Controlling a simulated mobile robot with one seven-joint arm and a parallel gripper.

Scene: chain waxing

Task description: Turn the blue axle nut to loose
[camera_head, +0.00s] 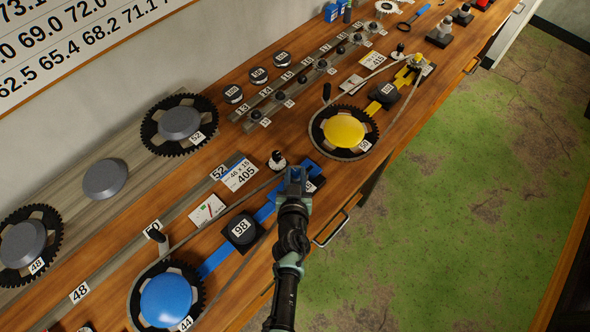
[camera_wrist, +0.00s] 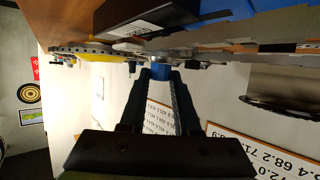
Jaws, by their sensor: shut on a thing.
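My gripper (camera_head: 296,176) is at the upper right end of the blue bar (camera_head: 218,257), in the head view. In the wrist view my gripper (camera_wrist: 160,85) has its two fingers closed on the blue axle nut (camera_wrist: 161,72), one on each side. The gripper hides the nut in the head view. No pointer or mark showing the nut's setting can be made out. The bar runs from a 44 chainring with a blue cap (camera_head: 166,299), past a black block marked 98 (camera_head: 242,230). A chain loops along it.
A similar yellow setup with a yellow-capped chainring (camera_head: 343,130) stands farther along the bench. A black-knobbed post (camera_head: 277,160) is close to my gripper's left. A card marked 405 (camera_head: 239,174) lies beyond it. The green floor (camera_head: 440,240) to the right is clear.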

